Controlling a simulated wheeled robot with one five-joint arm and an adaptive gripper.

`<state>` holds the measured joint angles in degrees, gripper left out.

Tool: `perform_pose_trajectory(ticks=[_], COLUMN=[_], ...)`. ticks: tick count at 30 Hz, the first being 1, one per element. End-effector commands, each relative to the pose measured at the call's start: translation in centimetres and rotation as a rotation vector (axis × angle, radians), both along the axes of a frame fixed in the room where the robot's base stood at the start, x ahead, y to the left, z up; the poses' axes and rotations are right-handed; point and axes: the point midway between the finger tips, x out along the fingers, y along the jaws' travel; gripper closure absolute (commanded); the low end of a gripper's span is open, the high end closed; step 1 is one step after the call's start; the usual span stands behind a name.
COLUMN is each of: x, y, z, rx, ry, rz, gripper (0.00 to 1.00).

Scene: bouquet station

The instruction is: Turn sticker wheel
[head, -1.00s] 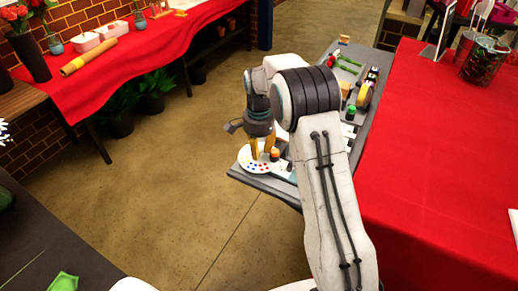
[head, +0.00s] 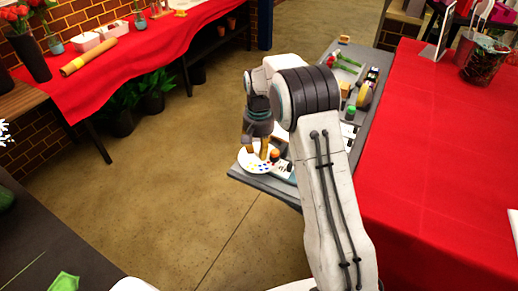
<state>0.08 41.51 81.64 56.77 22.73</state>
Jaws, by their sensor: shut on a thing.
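The sticker wheel (head: 255,168) is a round white disc with small coloured dots. It lies at the near left end of a grey bench. My gripper (head: 264,154) points down over the wheel, its yellowish fingers shut on the middle part of it. The fingers and the wrist hide the wheel's centre and part of its far side. The exact grip point is too small to make out.
The narrow grey bench (head: 245,178) carries an orange-topped item (head: 275,154) close beside the wheel, a green-capped bottle (head: 351,112) and other small items. A red-covered table (head: 440,160) stands right. Open floor (head: 190,190) lies left.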

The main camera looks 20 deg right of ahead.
Motion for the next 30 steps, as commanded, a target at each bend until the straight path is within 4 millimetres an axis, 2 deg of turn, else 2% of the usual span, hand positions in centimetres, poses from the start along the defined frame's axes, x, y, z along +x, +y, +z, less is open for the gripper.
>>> perform_pose_trajectory(ticks=[10, 26, 27, 30], x=[-0.19, -0.22, -0.22, -0.17], y=[0.01, 0.01, 0.01, 0.01], z=[-0.28, -0.3, -0.3, -0.24], rx=[0.0, 0.001, 0.001, 0.001], ry=[0.009, 0.009, 0.009, 0.007], rz=[0.12, 0.137, 0.137, 0.137], gripper=[1.0, 1.0, 0.69, 0.6])
